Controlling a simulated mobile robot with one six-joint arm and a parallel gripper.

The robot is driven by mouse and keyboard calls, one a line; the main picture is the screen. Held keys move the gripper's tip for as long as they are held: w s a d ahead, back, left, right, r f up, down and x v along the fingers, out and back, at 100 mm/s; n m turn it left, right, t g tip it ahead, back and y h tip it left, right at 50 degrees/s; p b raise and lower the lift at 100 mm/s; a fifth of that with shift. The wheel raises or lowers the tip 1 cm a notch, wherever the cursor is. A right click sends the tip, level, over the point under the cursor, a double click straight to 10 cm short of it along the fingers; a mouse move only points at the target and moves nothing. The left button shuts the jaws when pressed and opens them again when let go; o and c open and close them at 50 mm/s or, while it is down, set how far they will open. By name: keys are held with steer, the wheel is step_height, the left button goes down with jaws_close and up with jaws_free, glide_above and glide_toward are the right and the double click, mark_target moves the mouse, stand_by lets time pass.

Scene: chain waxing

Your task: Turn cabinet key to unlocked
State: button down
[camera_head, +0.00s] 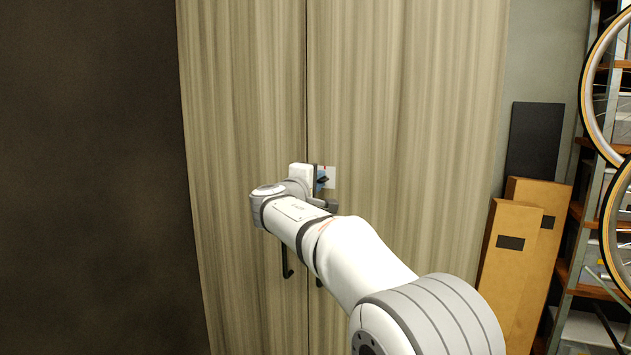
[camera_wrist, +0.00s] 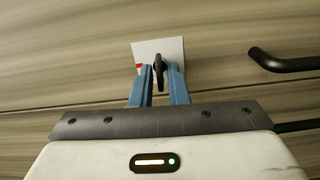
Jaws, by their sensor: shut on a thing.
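The cabinet (camera_head: 410,110) has two tall wood-grain doors with a vertical seam between them. A dark key (camera_wrist: 159,68) sits in a white plate (camera_wrist: 172,49) on the door; the plate also shows in the head view (camera_head: 330,172), just right of the seam. A small red mark is on the plate's edge. My gripper (camera_wrist: 159,72) has blue fingers, one on each side of the key, shut on it. In the head view my gripper (camera_head: 320,180) is at the plate, partly hidden by my wrist.
A black door handle (camera_wrist: 285,62) stands out to the right of the plate in the wrist view. In the head view, cardboard boxes (camera_head: 508,260), a dark panel (camera_head: 534,140) and a shelf with wheels (camera_head: 600,100) stand at the right. A dark wall (camera_head: 90,170) is at the left.

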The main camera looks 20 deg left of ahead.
steer(key=shift+n, duration=0.3)
stand_by(0.4)
steer(key=c, duration=1.6)
jaws_free()
steer(key=s+b, duration=0.2)
steer(key=s, duration=0.5)
steer(key=shift+s+a, duration=0.35)
steer(key=shift+s, duration=0.05)
